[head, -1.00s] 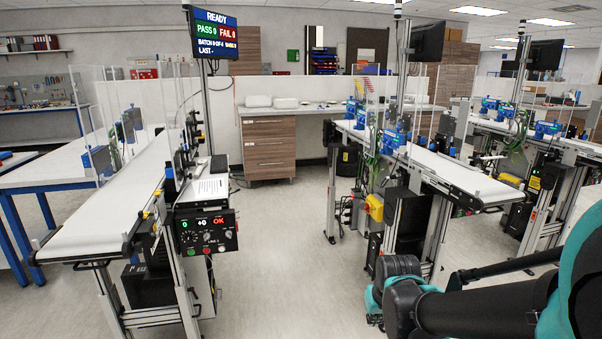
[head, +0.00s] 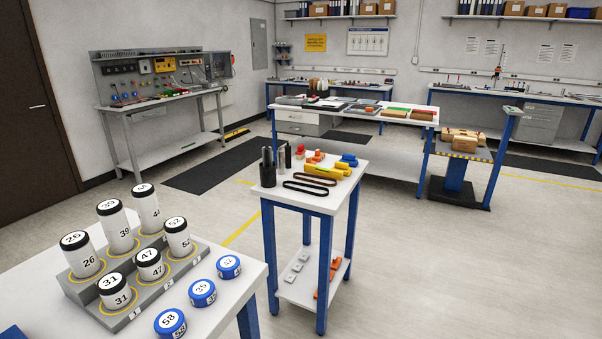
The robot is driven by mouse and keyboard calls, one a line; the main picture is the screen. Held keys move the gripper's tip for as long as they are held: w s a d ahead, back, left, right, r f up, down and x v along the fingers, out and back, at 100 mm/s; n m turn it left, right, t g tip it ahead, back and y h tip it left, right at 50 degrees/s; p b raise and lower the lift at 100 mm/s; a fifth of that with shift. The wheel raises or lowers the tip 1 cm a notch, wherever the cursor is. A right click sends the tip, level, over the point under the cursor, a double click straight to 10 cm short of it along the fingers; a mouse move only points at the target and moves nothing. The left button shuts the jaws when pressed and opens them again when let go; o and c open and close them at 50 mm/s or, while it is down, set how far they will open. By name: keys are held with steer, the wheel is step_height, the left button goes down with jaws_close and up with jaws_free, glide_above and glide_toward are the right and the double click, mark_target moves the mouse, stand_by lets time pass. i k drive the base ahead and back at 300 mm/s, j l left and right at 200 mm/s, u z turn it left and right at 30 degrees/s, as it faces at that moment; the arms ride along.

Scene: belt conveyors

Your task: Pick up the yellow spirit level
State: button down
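A long yellow object (head: 321,171) lies on the small white-topped table (head: 321,202) with blue legs, near the middle of the head view. It looks like the yellow spirit level, but it is too small to make out any vials. It lies behind black belt loops (head: 306,187) and beside orange and blue parts. My gripper is not in view.
A nearer table (head: 226,254) at lower left bears a stepped rack of numbered jars (head: 122,225) and several blue-lidded pucks (head: 202,292). Workbenches (head: 165,98) stand along the walls. Open floor (head: 420,270) lies right of the small table.

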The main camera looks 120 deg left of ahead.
mark_target(310, 168)
steer(key=u, duration=3.8)
steer(key=i+l+u, duration=0.2)
steer(key=i+l, duration=0.3)
steer(key=i+l+u, duration=0.2)
steer(key=i+l, duration=0.2)
steer(key=l, duration=0.2)
